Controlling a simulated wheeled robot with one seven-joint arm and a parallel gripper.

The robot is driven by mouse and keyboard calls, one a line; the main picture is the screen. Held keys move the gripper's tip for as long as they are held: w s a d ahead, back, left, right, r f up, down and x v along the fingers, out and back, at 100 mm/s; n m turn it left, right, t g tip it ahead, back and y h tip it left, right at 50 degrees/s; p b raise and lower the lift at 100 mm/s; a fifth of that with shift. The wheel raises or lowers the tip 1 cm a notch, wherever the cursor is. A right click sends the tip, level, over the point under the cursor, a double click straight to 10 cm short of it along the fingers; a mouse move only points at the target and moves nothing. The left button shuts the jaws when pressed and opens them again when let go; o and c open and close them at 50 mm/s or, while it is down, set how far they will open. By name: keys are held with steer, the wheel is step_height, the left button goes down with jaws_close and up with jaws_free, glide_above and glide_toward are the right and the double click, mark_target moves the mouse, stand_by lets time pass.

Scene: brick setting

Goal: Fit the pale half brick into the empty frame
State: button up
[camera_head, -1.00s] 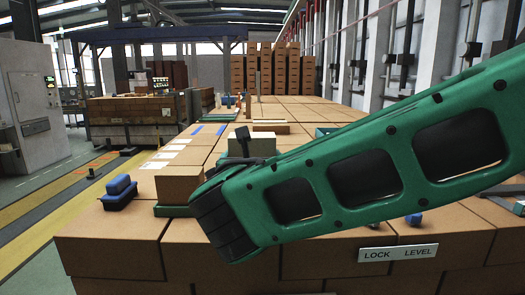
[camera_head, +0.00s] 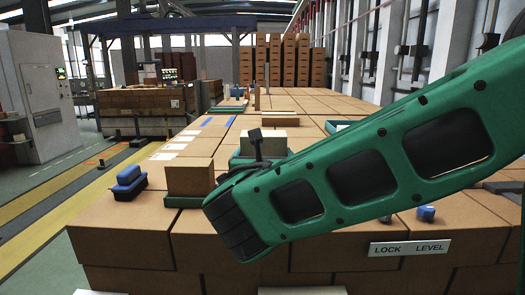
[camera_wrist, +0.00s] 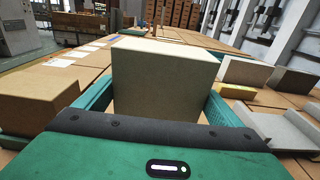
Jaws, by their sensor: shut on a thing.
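The pale half brick (camera_wrist: 166,80) stands large and upright in the middle of the wrist view. My arm hides most of my gripper there. A green-rimmed frame (camera_head: 336,127) lies to the right, partly behind my arm; I cannot tell whether it is empty. The brick's underside is hidden.
A brown brick (camera_head: 190,177) stands on a green base at the left, close to my gripper; it also shows in the wrist view (camera_wrist: 38,96). A blue object (camera_head: 129,183) lies left of it. Brown blocks form the surface.

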steer(key=shift+a+f, duration=0.1)
steer(key=shift+f, duration=1.65)
steer(key=shift+s+f, duration=0.2)
steer(key=shift+f, duration=1.75)
stand_by(0.8)
steer(key=o, duration=1.5)
steer(key=shift+f, duration=0.1)
steer(key=s, duration=1)
steer(key=shift+s+a+r, duration=0.2)
steer(key=shift+s+r, duration=0.1)
steer(key=shift+r, duration=0.05)
